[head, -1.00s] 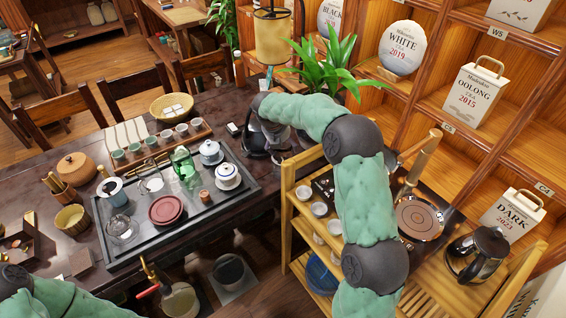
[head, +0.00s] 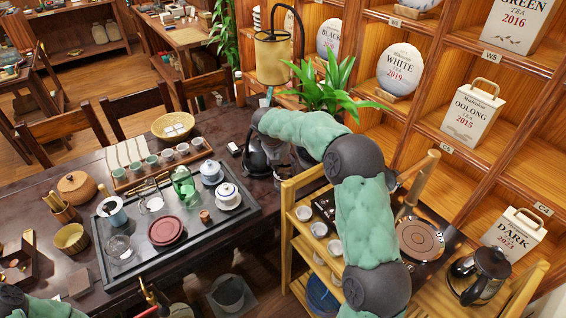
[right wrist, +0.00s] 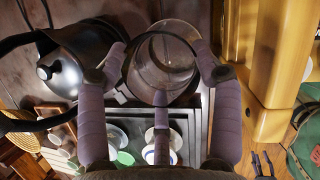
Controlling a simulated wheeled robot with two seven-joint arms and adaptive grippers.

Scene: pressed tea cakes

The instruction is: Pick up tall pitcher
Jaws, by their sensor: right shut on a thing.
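The tall pitcher (right wrist: 172,58) is a clear, round glass vessel in the right wrist view, seen from above with its mouth toward the camera. My right gripper (right wrist: 163,72) has its purple fingers around it, shut on its sides. In the head view my right gripper (head: 282,158) is at the table's right end, mostly covered by my arm. The pitcher is largely hidden there, and I cannot tell if its base touches the table.
A black kettle (right wrist: 68,62) stands close beside the pitcher. The tea tray (head: 131,273) with cups and lidded bowls lies to the left. A wooden cart (head: 288,215) is close on the right. A potted plant (head: 325,88) stands behind.

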